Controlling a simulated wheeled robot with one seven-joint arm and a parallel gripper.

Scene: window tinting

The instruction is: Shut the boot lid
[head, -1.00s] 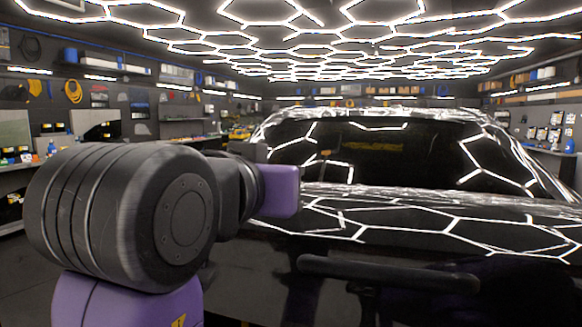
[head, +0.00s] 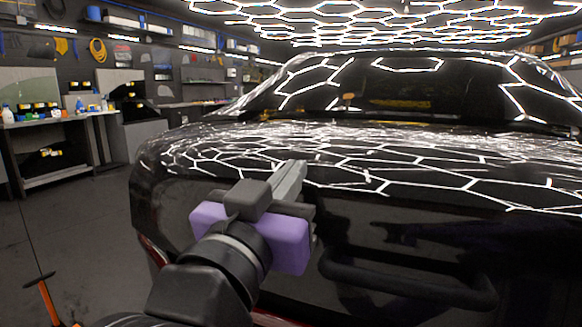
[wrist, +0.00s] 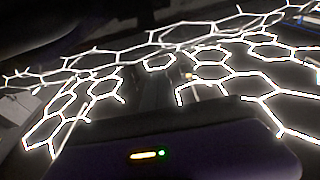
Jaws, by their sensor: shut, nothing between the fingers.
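The glossy black boot lid (head: 430,180) of the car fills the right of the head view, its top covered in bright hexagon reflections. It looks low and about level with the body; I cannot tell whether any gap is left at its lower edge. A dark bar-shaped handle (head: 410,285) runs across its rear face. My gripper (head: 292,175), purple with grey fingers, is shut and empty, over the lid's rear upper edge at its left part. Contact with the lid is unclear. The wrist view shows the shiny black surface (wrist: 225,105) close ahead.
The rear window (head: 400,90) rises beyond the lid. A workbench (head: 60,120) with bottles and small items stands at the left wall. An orange stand (head: 48,300) is at lower left. The floor (head: 90,215) between bench and car looks clear.

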